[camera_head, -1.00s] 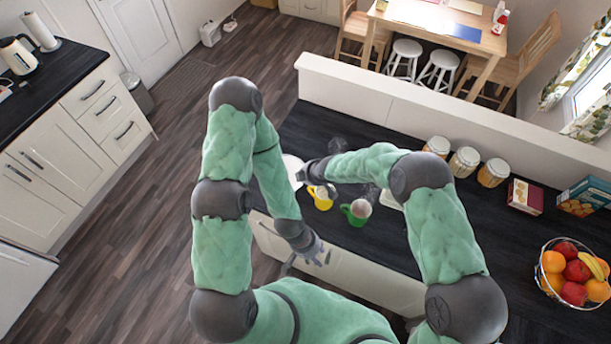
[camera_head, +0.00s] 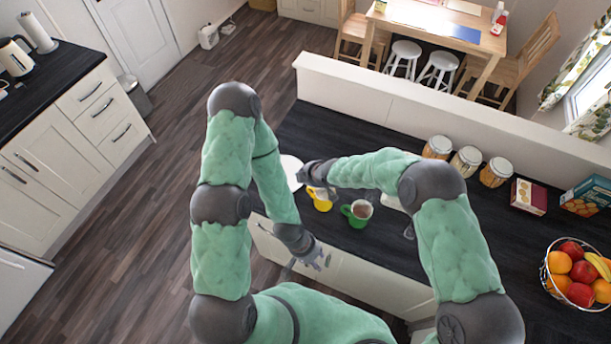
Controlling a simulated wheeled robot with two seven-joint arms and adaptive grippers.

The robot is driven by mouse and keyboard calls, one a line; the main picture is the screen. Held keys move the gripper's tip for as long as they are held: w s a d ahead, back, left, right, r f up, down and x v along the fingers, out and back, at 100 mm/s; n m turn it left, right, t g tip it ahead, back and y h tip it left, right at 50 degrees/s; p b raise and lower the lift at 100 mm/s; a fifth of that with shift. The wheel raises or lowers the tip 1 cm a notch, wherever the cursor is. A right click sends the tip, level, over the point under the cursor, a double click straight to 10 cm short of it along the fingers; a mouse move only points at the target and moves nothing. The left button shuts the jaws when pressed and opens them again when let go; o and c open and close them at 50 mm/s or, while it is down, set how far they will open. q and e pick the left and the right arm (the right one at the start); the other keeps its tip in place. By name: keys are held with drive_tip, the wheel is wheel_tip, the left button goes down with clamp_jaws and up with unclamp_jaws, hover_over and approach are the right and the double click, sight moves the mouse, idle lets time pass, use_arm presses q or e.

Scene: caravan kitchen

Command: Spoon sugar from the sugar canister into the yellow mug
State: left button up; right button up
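The yellow mug (camera_head: 321,204) stands on the dark counter, partly hidden by my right gripper. My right gripper (camera_head: 304,177) is just behind and above it, by a white plate; its fingers are too small and covered to read. My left gripper (camera_head: 312,264) hangs in front of the counter's near edge, apart from the mug, with its fingers spread and nothing seen between them. Three lidded glass jars stand along the back wall: the left (camera_head: 437,147), middle (camera_head: 466,160) and right (camera_head: 495,172). I cannot tell which is the sugar canister. No spoon is clearly visible.
A green mug (camera_head: 356,214) with brown drink stands right of the yellow one. The white plate (camera_head: 291,166) lies left. Boxes (camera_head: 528,197) and a fruit bowl (camera_head: 577,272) occupy the right side. A low white wall (camera_head: 420,108) bounds the counter's back.

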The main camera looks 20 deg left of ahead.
drive_tip(key=shift+s+d+r+m+t+y+b, duration=0.1)
drive_tip(key=shift+d+r+m+t+y+b, duration=0.3)
drive_tip(key=shift+b, duration=1.95)
drive_tip(key=shift+w+d+f+m+t+y+b, duration=0.15)
drive_tip(key=shift+t+y+b, duration=0.45)
drive_tip(key=shift+b, duration=1.8)
drive_tip(key=shift+s+d+r+m+t+y+b, duration=0.15)
drive_tip(key=shift+d+r+m+t+y+b, duration=0.35)
drive_tip(key=shift+b, duration=1.85)
drive_tip(key=shift+a+f, duration=0.15)
drive_tip(key=shift+a, duration=0.05)
drive_tip(key=shift+a+f+n+g+h+p, duration=0.15)
drive_tip(key=shift+a+n+g+h+p, duration=0.35)
drive_tip(key=shift+p, duration=2.1)
